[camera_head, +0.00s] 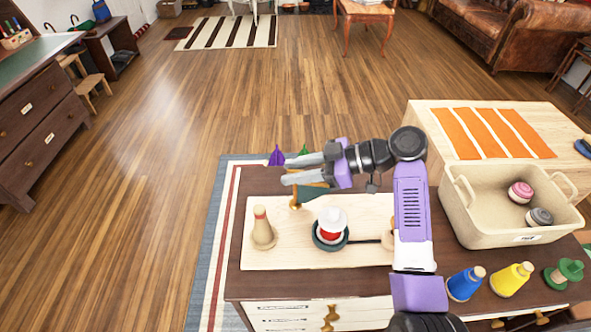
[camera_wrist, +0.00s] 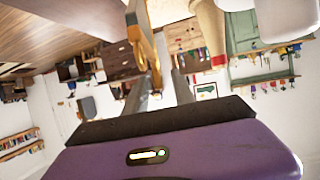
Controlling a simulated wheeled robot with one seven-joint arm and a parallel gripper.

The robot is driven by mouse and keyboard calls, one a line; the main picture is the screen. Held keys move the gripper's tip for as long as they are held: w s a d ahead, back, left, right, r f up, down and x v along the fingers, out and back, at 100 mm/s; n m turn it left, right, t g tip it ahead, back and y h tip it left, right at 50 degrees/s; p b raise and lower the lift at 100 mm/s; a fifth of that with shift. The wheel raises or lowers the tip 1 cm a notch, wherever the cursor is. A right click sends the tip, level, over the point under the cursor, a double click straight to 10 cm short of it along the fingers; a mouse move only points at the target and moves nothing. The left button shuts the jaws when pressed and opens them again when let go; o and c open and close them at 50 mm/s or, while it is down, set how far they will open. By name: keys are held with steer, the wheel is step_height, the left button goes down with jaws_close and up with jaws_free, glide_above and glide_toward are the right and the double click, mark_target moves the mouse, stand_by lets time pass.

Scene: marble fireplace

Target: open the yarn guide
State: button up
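The likely yarn guide (camera_head: 296,204) is a small brass piece on the pale wooden board (camera_head: 290,255), with a dark green part beside it under my gripper. My gripper (camera_head: 288,170) reaches left over the board's back edge, its two grey fingers apart with nothing seen held. In the wrist view a brass piece (camera_wrist: 148,48) stands close to the fingertips, partly overlapping one finger. I cannot tell whether it touches. A white and red yarn ball (camera_head: 331,226) sits in a dark green dish on the board. My arm hides the board's right end.
A wooden cone peg (camera_head: 262,230) stands left on the board. A cream bin (camera_head: 512,220) with pink and grey balls stands right. Blue (camera_head: 465,284), yellow (camera_head: 511,280) and green (camera_head: 563,274) spools stand at front right. Purple (camera_head: 276,155) and green (camera_head: 304,150) tips show behind my gripper.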

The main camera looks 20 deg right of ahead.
steer(key=shift+d, duration=0.1)
steer(key=v, duration=0.7)
steer(key=shift+s+d+r, duration=0.15)
steer(key=shift+d, duration=0.1)
steer(key=shift+d, duration=0.1)
stand_by(0.3)
